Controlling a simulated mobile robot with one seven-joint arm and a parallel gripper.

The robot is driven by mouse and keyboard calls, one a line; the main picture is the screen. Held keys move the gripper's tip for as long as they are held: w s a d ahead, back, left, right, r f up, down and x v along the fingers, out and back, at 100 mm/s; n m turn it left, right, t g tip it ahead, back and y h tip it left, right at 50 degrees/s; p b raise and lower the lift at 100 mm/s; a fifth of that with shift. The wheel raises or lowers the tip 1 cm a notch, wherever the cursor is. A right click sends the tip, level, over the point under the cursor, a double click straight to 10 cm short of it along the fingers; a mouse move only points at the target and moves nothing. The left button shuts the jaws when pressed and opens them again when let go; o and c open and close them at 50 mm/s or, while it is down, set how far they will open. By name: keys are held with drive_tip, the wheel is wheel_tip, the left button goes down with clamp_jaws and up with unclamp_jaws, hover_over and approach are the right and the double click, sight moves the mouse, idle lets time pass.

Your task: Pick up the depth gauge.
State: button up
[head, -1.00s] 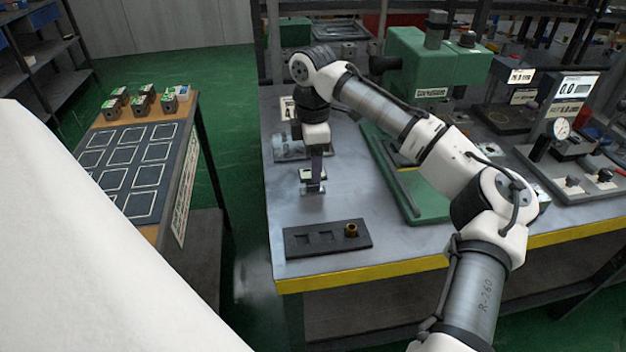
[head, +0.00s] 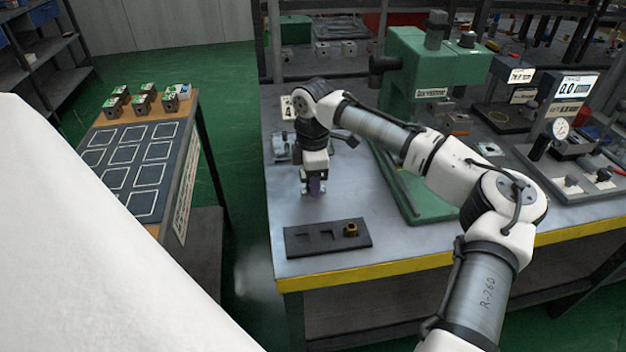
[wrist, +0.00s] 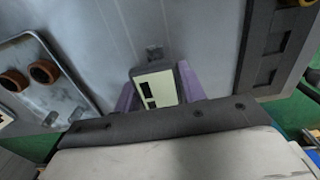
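The depth gauge seems to be the small device with a cream face and black marks (wrist: 155,88) in the wrist view. It stands on the grey workbench. My gripper (wrist: 160,92) has its two purple fingers down on either side of it, very close to its sides. Whether they press on it cannot be told. In the head view my gripper (head: 316,188) is low over the bench, behind the dark tray, and largely hides the gauge.
A dark slotted tray (head: 300,249) with a brass ring (head: 351,229) lies in front on the grey bench (head: 410,248). A metal block with brown rings (wrist: 75,88) is to the left in the wrist view. A green press (head: 420,80) stands to the right.

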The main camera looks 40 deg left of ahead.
drive_tip(key=c, duration=0.6)
drive_tip(key=shift+r, duration=0.15)
